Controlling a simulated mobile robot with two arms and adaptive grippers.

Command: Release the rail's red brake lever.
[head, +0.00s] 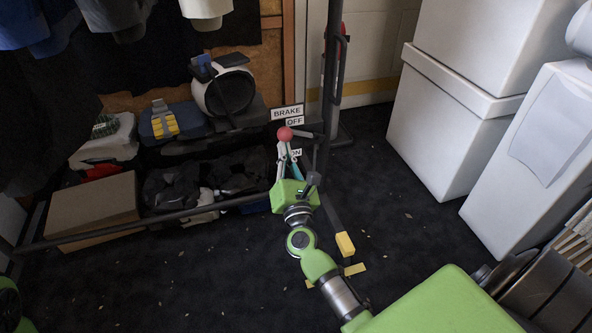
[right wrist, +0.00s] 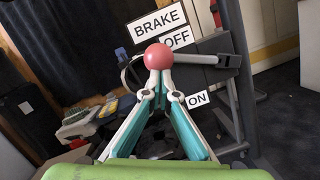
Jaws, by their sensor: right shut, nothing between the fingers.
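The red ball knob (head: 285,133) of the brake lever stands by the rail's upright post, and it also shows in the right wrist view (right wrist: 158,56). Its grey lever arm (right wrist: 195,59) runs about level from the knob right to a dark bracket. The BRAKE label (right wrist: 157,24) and OFF label (right wrist: 178,39) are just above the lever; the ON label (right wrist: 197,98) is below it. My right gripper (head: 284,145) is shut and empty, its fingertips (right wrist: 158,72) right under or against the knob; I cannot tell if they touch. My left gripper is not in view.
The dark clothes rail's upright post (head: 329,80) stands beside the lever. Its lower bar (head: 100,232) runs left past a cardboard box (head: 92,211) and bags. White boxes (head: 440,125) stand at right. Dark carpet (head: 400,210) is clear between, with a yellow-ended foot (head: 345,244).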

